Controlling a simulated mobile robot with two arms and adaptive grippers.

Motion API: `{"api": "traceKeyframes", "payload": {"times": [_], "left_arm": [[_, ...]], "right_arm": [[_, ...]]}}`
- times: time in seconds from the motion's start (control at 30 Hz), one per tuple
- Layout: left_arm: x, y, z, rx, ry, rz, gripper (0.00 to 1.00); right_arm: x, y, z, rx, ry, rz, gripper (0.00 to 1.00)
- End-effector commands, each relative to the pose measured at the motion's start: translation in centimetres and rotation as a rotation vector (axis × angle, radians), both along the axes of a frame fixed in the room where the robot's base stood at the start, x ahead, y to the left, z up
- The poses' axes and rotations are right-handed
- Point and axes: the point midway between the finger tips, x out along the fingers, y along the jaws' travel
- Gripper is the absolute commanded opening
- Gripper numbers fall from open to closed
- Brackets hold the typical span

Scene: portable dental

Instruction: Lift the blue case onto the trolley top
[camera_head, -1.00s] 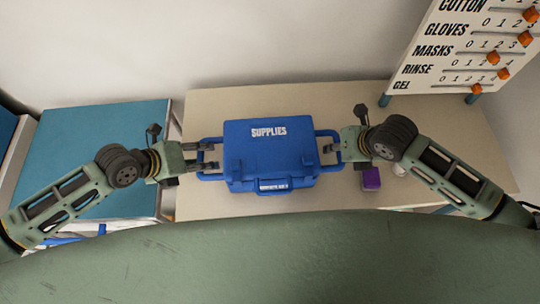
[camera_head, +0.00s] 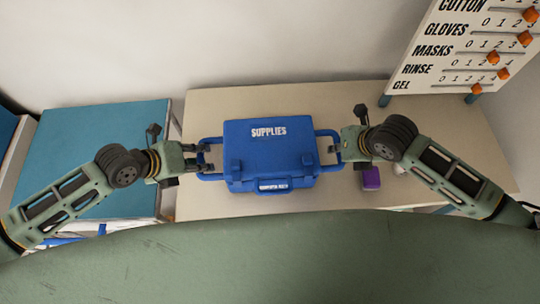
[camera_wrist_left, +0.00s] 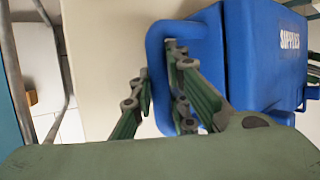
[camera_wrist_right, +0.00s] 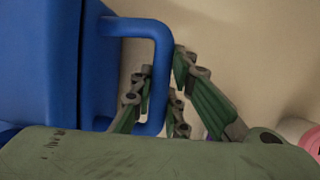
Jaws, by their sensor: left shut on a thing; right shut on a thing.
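The blue case (camera_head: 268,165), lettered SUPPLIES, sits upright and closed on the beige table (camera_head: 420,105). It has a loop handle on each side. My left gripper (camera_head: 207,157) is shut on the left side handle (camera_wrist_left: 155,45). My right gripper (camera_head: 335,146) is shut on the right side handle (camera_wrist_right: 158,50). In both wrist views the fingers straddle the handle bars, and the fingers partly hide them. The teal-topped unit (camera_head: 95,140) left of the table appears to be the trolley. Its top is bare, with my left arm over its front part.
A purple box (camera_head: 371,178) and a small whitish item (camera_head: 399,168) stand near my right gripper. A counting board (camera_head: 450,60) with orange sliders stands at the back right. A wall runs behind the table.

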Motion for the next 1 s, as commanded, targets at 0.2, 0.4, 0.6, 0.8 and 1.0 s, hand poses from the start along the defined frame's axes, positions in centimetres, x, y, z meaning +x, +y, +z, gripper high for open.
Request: {"api": "traceKeyframes", "payload": {"times": [0.2,0.4,0.6,0.8,1.0], "left_arm": [[0.0,0.2,-0.1,0.003,0.003,0.004,0.00],[0.2,0.2,0.4,0.001,-0.001,0.005,0.00],[0.2,0.2,1.6,0.001,0.000,0.006,0.00],[0.2,0.2,3.5,0.001,0.000,0.007,0.00],[0.2,0.2,5.0,0.002,0.000,0.007,0.00]], "right_arm": [[0.0,-0.1,0.0,-0.005,-0.002,0.003,0.00],[0.1,-0.1,0.5,-0.004,-0.006,0.004,0.00],[0.1,-0.1,1.7,-0.005,-0.006,0.005,0.00],[0.1,-0.1,3.6,-0.005,-0.006,0.004,0.00],[0.1,-0.1,5.0,-0.005,-0.005,0.004,0.00]]}}
